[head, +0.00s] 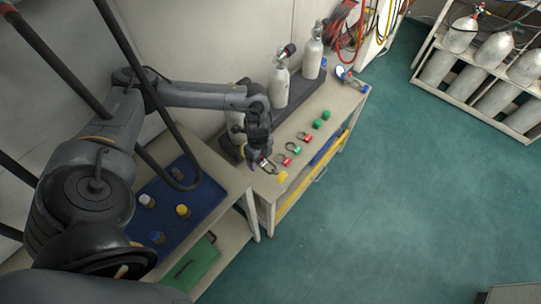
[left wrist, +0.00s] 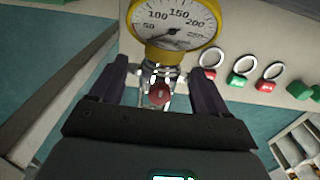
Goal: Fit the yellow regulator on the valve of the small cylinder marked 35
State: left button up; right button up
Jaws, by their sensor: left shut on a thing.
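The yellow regulator has a round yellow-rimmed gauge (left wrist: 175,22) with a white dial, and a metal body with a red knob (left wrist: 160,95). In the head view its yellow part (head: 283,176) shows at the near end of a row on the bench. My left gripper (head: 264,160) is shut on the regulator's metal body, with one finger on each side in the left wrist view (left wrist: 153,92). I cannot tell whether the regulator touches the bench. Grey cylinders (head: 280,88) (head: 312,58) stand in a dark rack; another is partly hidden behind my arm. No number 35 is readable. My right gripper is not in view.
Red and green tags with rings (head: 297,149) and green caps (head: 318,124) lie along the bench. A blue mat (head: 205,200) with small caps is on the left table. More cylinders (head: 494,47) stand in a rack at right.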

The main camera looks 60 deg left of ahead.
pick_arm(q)
jog(key=shift+s+a+f+b, duration=0.1)
jog(key=shift+s+f+b, duration=0.1)
jog(key=shift+f, duration=0.25)
jog(key=shift+s+f+b, duration=0.15)
jog(key=shift+s+f, duration=0.05)
jog(key=shift+f, duration=0.25)
jog(key=shift+f+b, duration=1.1)
jog(key=shift+b, duration=0.15)
jog(key=shift+r, duration=0.1)
jog(key=shift+p, duration=0.5)
jog(key=shift+f, duration=0.4)
jog(key=shift+f, duration=0.35)
jog(key=shift+f+b, duration=0.15)
jog(key=shift+b, duration=0.15)
jog(key=shift+p, duration=0.45)
jog(key=shift+f, duration=0.7)
